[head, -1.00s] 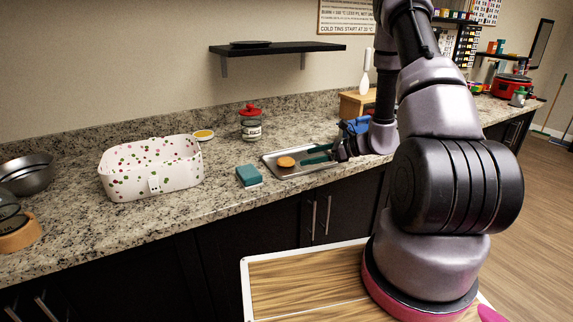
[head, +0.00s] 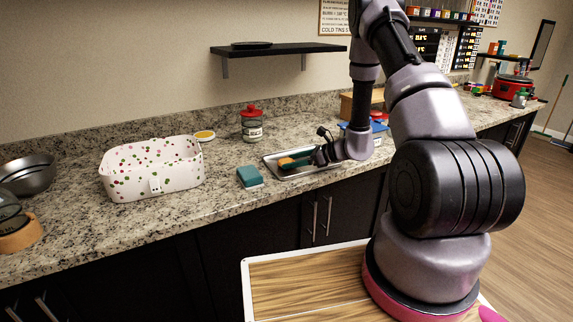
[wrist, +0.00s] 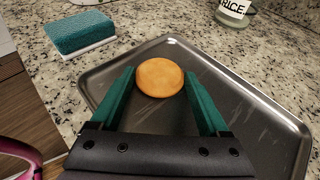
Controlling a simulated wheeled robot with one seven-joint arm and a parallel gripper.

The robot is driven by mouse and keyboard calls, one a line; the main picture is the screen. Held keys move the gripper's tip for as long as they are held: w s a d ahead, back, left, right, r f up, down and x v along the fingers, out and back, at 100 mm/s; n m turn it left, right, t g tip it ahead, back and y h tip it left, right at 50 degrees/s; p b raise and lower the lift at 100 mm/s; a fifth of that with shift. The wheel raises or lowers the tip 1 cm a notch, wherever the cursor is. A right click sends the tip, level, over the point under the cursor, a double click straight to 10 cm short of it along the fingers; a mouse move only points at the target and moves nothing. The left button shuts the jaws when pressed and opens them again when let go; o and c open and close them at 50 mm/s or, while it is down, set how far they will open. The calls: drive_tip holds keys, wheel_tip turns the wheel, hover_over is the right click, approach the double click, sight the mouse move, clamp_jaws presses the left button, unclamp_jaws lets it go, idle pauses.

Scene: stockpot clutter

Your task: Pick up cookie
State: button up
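The cookie (wrist: 160,78) is a round, orange-brown disc lying on a grey metal tray (wrist: 266,120). In the head view the cookie (head: 286,162) shows at the tray's left part, partly covered by a finger. My gripper (wrist: 157,78) is open, with its green fingers on the left and right of the cookie. The fingertips reach about the cookie's middle, with small gaps seeming to show in the wrist view. In the head view my gripper (head: 290,161) reaches in low over the tray from the right. Whether the fingers touch the tray is unclear.
A teal sponge (wrist: 78,30) lies on the counter left of the tray. A jar labelled RICE (wrist: 233,10) stands behind it. A white spotted basket (head: 150,178) stands farther left, and a small yellow-topped dish (head: 204,135) behind. Counter between basket and sponge is clear.

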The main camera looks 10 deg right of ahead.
drive_tip(key=c, duration=0.5)
